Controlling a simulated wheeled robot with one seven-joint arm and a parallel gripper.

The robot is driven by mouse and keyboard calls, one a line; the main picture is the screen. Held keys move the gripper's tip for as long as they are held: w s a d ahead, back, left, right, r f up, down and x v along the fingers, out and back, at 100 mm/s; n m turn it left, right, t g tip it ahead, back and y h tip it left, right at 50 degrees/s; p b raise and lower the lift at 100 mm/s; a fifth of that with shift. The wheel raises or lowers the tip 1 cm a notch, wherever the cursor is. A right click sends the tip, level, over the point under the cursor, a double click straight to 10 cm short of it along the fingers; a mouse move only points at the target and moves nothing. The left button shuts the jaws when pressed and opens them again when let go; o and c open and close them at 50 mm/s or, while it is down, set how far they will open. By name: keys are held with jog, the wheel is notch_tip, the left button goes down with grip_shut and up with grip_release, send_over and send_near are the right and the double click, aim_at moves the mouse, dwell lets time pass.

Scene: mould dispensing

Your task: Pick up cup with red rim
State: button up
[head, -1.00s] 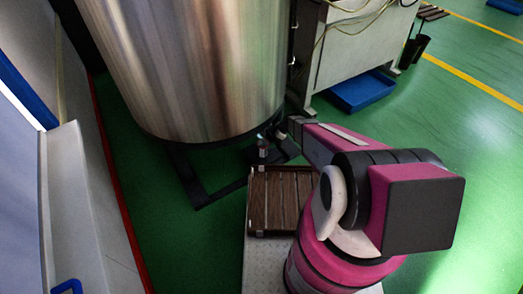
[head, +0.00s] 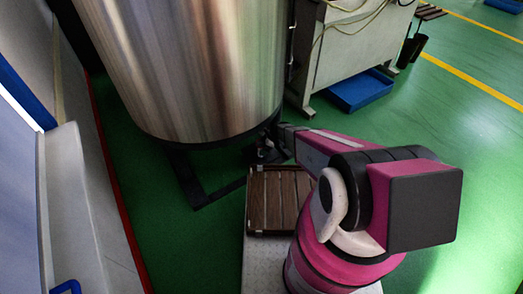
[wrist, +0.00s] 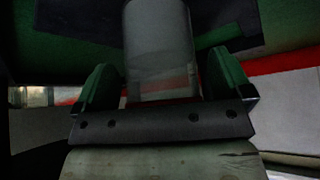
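My gripper (wrist: 163,82) shows in the wrist view with two green fingers set wide apart. A pale grey, see-through-looking cylinder (wrist: 160,45) stands between them, with a narrow dark gap at each finger. A faint reddish band crosses its lower part; I cannot tell if this is a red rim or the red strip behind it. I cannot confirm that it is the cup. In the head view my gripper (head: 264,153) is small and dark, low beside the tank's base. No cup with a red rim can be made out there.
A large metal tank (head: 190,65) on a dark frame (head: 217,192) stands close to my gripper. A brown slatted tray (head: 282,205) lies in front. A blue bin (head: 360,92) sits under a grey cabinet (head: 350,45). Green floor is open at right.

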jog(key=c, duration=0.9)
jog(key=shift+c, duration=0.3)
jog(key=shift+r, duration=0.15)
